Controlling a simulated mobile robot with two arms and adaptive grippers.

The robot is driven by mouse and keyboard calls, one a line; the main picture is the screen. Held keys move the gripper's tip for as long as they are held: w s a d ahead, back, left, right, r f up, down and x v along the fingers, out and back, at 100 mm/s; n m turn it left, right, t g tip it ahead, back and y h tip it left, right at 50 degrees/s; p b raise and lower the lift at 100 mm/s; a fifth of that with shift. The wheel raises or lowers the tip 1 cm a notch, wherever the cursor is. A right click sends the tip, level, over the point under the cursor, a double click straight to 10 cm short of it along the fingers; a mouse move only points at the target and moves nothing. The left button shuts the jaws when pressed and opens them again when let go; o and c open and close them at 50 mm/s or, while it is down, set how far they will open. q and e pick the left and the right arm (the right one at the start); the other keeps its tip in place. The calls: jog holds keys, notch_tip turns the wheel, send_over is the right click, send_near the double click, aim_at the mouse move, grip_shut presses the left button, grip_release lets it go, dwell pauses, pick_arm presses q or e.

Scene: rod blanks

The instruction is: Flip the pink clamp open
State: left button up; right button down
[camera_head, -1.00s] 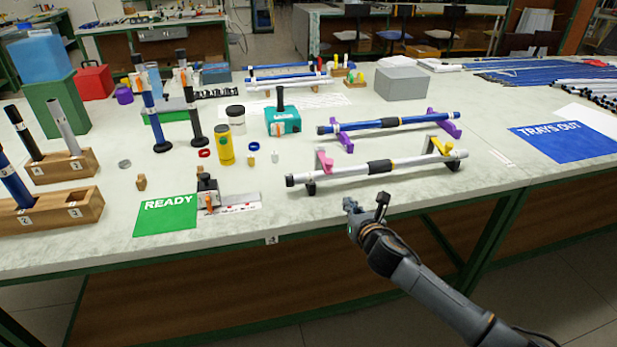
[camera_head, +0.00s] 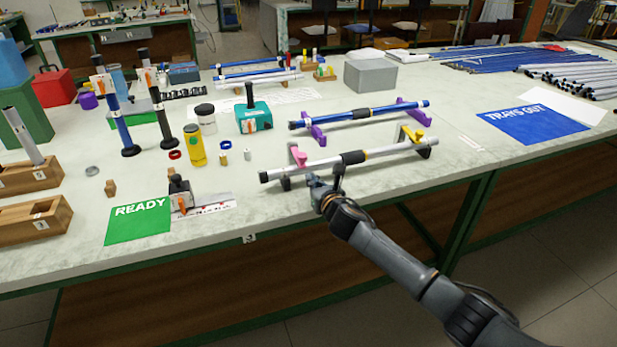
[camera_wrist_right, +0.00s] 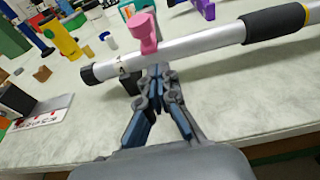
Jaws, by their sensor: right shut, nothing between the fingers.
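The pink clamp (camera_head: 299,157) sits over the silver rod (camera_head: 322,165) near its left, black-capped end. In the right wrist view the pink clamp (camera_wrist_right: 143,32) stands on top of the rod (camera_wrist_right: 190,44), above a dark support foot. My right gripper (camera_head: 314,184) is at the table's front, just in front of the rod and slightly right of the pink clamp. In the right wrist view its fingertips (camera_wrist_right: 158,72) are together and empty, just below the rod beside the support. Whether they touch the rod I cannot tell. My left gripper is not in view.
A yellow clamp (camera_head: 413,136) sits at the rod's right end. A blue rod (camera_head: 370,114) on purple stands lies behind. A black-and-grey device (camera_head: 181,194) and the green READY mat (camera_head: 138,220) are to the left.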

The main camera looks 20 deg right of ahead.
aim_at(305, 170)
jog(key=shift+w+a+f, duration=0.1)
jog(key=shift+w+f, duration=0.05)
jog(key=shift+w, duration=0.7)
jog(key=shift+w+f, duration=0.15)
jog(key=shift+w, duration=0.65)
